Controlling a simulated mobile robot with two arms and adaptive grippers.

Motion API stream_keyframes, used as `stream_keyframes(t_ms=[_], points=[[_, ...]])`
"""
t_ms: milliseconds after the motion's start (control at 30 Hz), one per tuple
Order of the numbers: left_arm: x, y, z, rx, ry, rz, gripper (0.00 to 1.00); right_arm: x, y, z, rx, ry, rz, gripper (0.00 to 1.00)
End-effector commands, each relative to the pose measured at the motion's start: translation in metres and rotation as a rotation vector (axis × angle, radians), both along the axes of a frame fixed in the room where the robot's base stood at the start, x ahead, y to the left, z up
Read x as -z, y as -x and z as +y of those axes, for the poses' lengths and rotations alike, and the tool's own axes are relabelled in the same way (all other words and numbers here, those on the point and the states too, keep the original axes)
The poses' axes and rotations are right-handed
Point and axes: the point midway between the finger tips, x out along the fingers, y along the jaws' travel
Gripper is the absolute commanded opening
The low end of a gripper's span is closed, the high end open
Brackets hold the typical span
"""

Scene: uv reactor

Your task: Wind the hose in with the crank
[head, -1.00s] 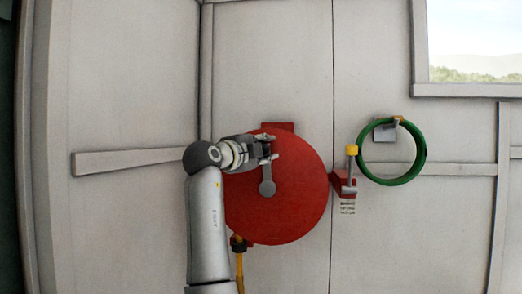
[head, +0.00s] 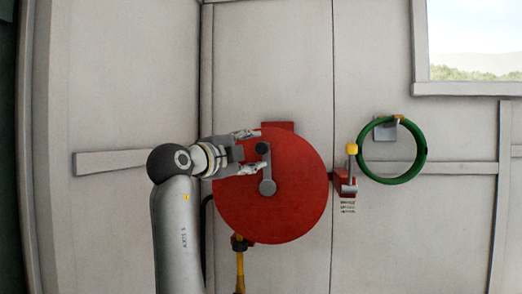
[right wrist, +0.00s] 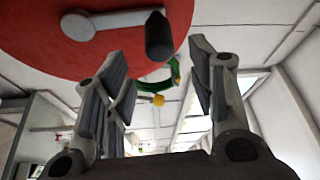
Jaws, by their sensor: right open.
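The red round hose reel (head: 295,195) is fixed to the pale wall. Its grey crank arm (head: 267,178) points upward from the hub and ends in a dark knob (head: 262,148). My right gripper (head: 251,151) is open and empty just left of the knob, one finger above it and one below. In the right wrist view the knob (right wrist: 158,37) stands between the spread fingers, apart from both. The yellow hose (head: 240,270) hangs from a fitting at the reel's lower left and leaves the picture at the bottom. My left gripper is out of view.
A green hose coil (head: 421,160) hangs on a wall bracket at the right. A red wall fitting (head: 344,184) with a yellow-topped grey lever (head: 352,165) sits between coil and reel. A window (head: 475,50) is at upper right.

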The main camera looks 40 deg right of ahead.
Motion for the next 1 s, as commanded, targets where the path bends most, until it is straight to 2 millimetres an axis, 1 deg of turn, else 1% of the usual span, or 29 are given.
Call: stream_keyframes(t_ms=[33,100,200,300,833,867,933,967,1000], points=[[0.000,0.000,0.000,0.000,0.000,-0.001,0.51,0.001,0.003,0.009,-0.002,0.000,-0.002,0.51],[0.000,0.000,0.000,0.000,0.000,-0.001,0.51,0.002,0.006,0.019,-0.001,0.000,-0.001,0.51],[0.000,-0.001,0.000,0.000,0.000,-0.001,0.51,0.002,0.010,0.028,0.001,0.000,-0.001,0.51],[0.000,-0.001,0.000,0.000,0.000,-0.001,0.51,0.003,0.012,0.033,0.002,-0.001,-0.001,0.51],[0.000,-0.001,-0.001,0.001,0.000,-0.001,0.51,0.003,0.012,0.033,0.002,-0.001,0.000,0.51],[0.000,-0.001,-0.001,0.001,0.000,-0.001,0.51,0.004,0.012,0.033,0.002,-0.001,0.003,0.51],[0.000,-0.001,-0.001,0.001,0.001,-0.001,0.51,0.013,0.008,0.032,-0.006,-0.002,0.025,0.51],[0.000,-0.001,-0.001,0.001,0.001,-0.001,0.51,0.020,0.006,0.032,-0.011,-0.003,0.043,0.51],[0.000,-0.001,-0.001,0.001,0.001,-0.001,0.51,0.032,0.001,0.031,-0.020,-0.004,0.074,0.51]])
